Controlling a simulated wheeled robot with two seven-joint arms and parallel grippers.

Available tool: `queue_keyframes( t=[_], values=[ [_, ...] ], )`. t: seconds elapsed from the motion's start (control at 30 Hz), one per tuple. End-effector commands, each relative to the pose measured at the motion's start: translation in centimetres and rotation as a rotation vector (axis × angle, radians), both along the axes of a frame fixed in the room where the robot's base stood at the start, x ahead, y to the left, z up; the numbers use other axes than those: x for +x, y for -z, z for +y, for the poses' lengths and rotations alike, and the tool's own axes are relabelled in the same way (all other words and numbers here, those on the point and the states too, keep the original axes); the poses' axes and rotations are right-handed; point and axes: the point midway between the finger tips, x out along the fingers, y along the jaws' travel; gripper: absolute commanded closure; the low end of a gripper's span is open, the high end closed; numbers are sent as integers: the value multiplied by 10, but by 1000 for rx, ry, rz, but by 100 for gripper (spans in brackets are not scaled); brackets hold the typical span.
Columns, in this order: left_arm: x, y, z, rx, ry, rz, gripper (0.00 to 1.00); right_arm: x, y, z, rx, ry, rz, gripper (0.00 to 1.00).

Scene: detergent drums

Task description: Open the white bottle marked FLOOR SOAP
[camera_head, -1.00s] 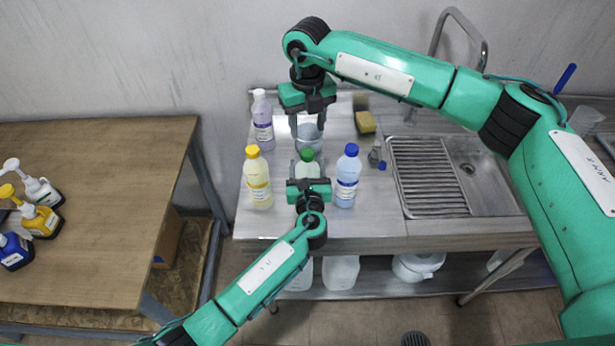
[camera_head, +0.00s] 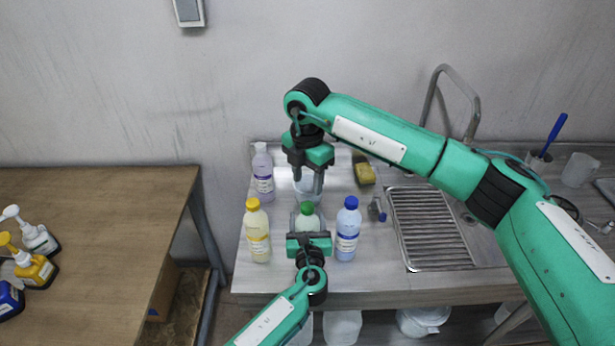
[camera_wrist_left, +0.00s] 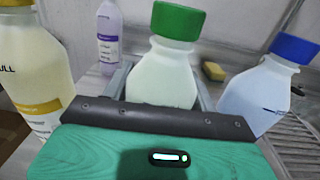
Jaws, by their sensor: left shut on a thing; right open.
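A whitish bottle with a green cap (camera_head: 307,222) stands on the steel counter, between a yellow-capped bottle and a blue-capped bottle. My left gripper (camera_head: 307,218) is shut on its body from the front. In the left wrist view the bottle (camera_wrist_left: 163,80) stands upright between the fingers, with its green cap (camera_wrist_left: 177,21) on. No label text shows on it; its lower part is hidden by my gripper. My right gripper (camera_head: 308,186) is open and empty, fingers pointing down, above and apparently slightly behind the green cap, not touching it.
The yellow-capped bottle (camera_head: 257,236) and blue-capped bottle (camera_head: 347,232) stand close on either side. A lilac bottle (camera_head: 263,176) is behind left. A grey container (camera_head: 306,182) is partly hidden behind my right fingers. A yellow sponge (camera_head: 364,174) and sink (camera_head: 432,230) lie right.

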Motion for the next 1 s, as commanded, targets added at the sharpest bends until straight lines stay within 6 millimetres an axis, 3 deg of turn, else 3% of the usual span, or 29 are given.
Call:
queue_keyframes(
  t=[0.6,0.97,1.0],
  values=[
    [0,1,0,0,0,1,100,0,74,0,-1,15,2,51],
    [0,1,0,0,0,1,100,0,80,0,-1,15,1,51],
    [0,1,0,0,0,1,100,0,80,0,-1,14,1,57]
  ],
)
